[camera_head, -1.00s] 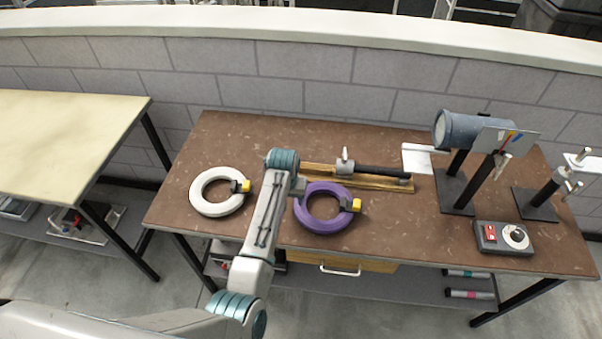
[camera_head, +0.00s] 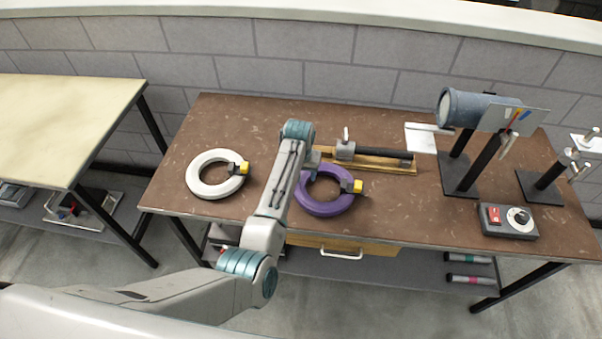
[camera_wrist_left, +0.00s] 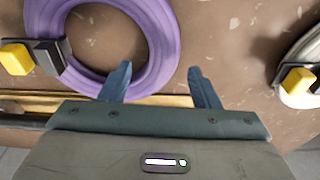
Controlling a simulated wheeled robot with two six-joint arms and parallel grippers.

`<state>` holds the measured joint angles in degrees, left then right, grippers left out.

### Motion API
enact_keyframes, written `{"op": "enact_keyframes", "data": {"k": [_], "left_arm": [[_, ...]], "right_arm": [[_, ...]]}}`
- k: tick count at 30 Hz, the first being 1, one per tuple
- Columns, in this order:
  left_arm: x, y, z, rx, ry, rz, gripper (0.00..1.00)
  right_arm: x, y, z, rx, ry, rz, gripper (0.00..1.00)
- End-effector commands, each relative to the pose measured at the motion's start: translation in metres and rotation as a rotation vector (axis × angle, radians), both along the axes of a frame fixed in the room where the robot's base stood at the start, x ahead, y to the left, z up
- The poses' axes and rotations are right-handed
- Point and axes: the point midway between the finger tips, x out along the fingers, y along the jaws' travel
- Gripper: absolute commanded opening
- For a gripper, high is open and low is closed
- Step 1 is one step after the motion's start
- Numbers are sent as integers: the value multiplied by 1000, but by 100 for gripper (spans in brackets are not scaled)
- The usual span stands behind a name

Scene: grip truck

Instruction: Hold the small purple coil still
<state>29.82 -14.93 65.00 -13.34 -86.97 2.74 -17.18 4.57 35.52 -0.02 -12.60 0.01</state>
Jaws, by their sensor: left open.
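The purple coil (camera_head: 322,208) is a ring lying flat on the brown workbench (camera_head: 400,228). A dark block with a yellow cap (camera_head: 353,187) sits on its right side in the head view. My left gripper (camera_wrist_left: 160,76) is open and empty. In the left wrist view the purple coil (camera_wrist_left: 168,45) lies ahead of it, with part of its band between the two fingers in the picture. The left finger overlaps the band; the right finger is outside it. Whether they touch it I cannot tell. In the head view my left arm hides the coil's left edge.
A white coil (camera_head: 198,188) with a similar block lies left of my arm. Behind the purple coil is a wooden strip (camera_head: 380,168) with a dark rod. A blue-grey cylinder on a stand (camera_head: 468,108) and a control box (camera_head: 508,221) stand at the right.

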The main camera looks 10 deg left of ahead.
Motion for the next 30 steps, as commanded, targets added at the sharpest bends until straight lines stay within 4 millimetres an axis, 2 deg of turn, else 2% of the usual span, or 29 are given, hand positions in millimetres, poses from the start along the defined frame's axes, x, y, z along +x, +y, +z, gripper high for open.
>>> {"op": "enact_keyframes", "data": {"k": [1,12,26,27,30], "left_arm": [[1,0,-10,0,0,0,56],[7,0,-44,1,-1,-1,56],[8,0,-51,1,-1,-1,56],[8,0,-51,1,0,-1,54],[8,0,-51,1,-1,-1,35]], "right_arm": [[0,0,-10,0,0,0,36],[0,1,-29,1,0,0,36],[0,1,-32,1,0,0,36],[0,1,-32,1,0,0,36],[0,1,-32,1,0,0,36]]}}
